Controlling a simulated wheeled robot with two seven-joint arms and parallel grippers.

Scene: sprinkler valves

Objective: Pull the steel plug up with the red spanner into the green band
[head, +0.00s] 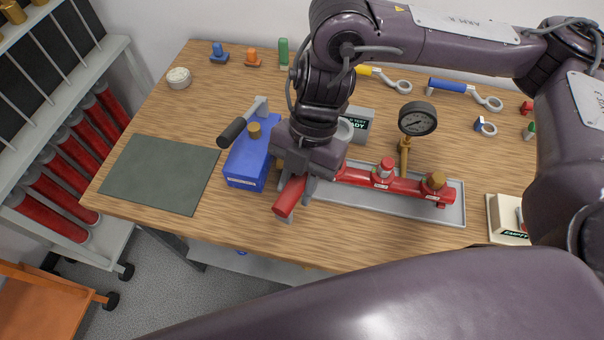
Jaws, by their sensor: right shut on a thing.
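My right gripper (293,190) points down at the near-middle of the table and is shut on the red handle (288,198) of what looks like the red spanner. The spanner's head is hidden by the gripper and wrist, so I cannot tell whether it sits on any plug. A red pipe (410,186) lies in a grey tray (456,214) to the right. My left gripper is out of view.
A blue pump box (250,160) with a black-gripped lever stands just left of the gripper. A grey display box (358,125) is behind the wrist. Yellow (368,71) and blue (446,85) spanners lie at the back. A dark mat (160,173) at left is clear.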

